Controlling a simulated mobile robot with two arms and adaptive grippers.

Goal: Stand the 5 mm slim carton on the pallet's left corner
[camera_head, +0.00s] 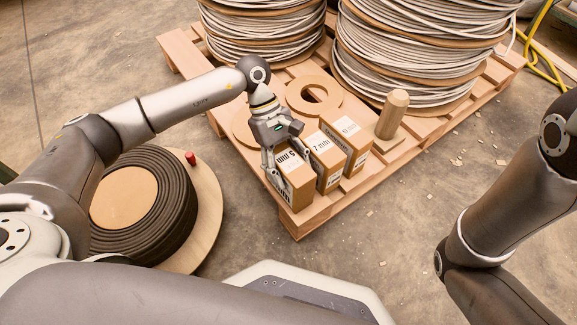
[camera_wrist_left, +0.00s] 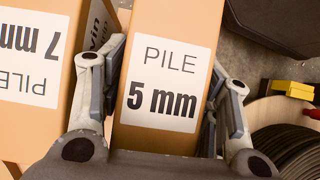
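The 5 mm slim carton (camera_head: 297,185) is a brown box with a white label, upright at the near corner of the wooden pallet (camera_head: 318,212). My left gripper (camera_head: 279,165) reaches down over it from above. In the left wrist view, the carton (camera_wrist_left: 172,35) with its "PILE 5 mm" label sits between the two fingers, whose pads lie against its sides. The carton's base is partly hidden, so I cannot tell whether it bears on the boards. My right arm shows at the right, but its gripper is out of view.
A 7 mm carton (camera_head: 327,166) and a 10 mm carton (camera_head: 349,145) stand close beside it in a row. A wooden peg (camera_head: 392,115), flat rings (camera_head: 313,94) and large cable coils (camera_head: 405,50) are on the pallet. A dark coil (camera_head: 170,205) lies left.

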